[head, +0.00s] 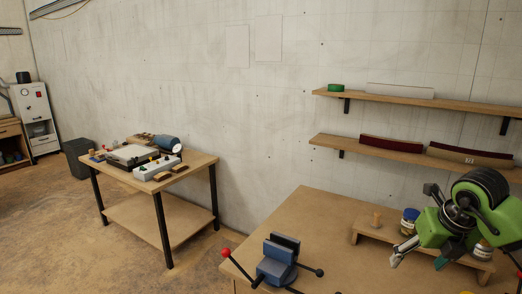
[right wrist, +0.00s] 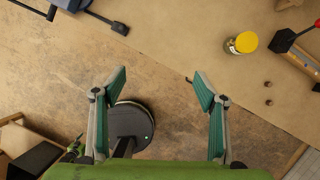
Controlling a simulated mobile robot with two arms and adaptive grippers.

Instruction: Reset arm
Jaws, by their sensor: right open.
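My right arm is green and black and comes in at the right of the head view. Its gripper (head: 418,258) hangs over the right part of the workbench (head: 325,215), near a small wooden riser. In the right wrist view the right gripper (right wrist: 161,82) is open, with its two green-padded fingers wide apart. Nothing is between the fingers; floor and the bench edge show beyond them. My left gripper shows in neither view.
A blue vise (head: 277,262) with a red-knobbed lever stands at the bench front. A blue-labelled jar (head: 409,222) stands on the riser (head: 370,232). A yellow-lidded jar (right wrist: 242,43) shows in the wrist view. Wall shelves (head: 365,147) hold curved dark-red pieces. A side table (head: 205,162) stands left.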

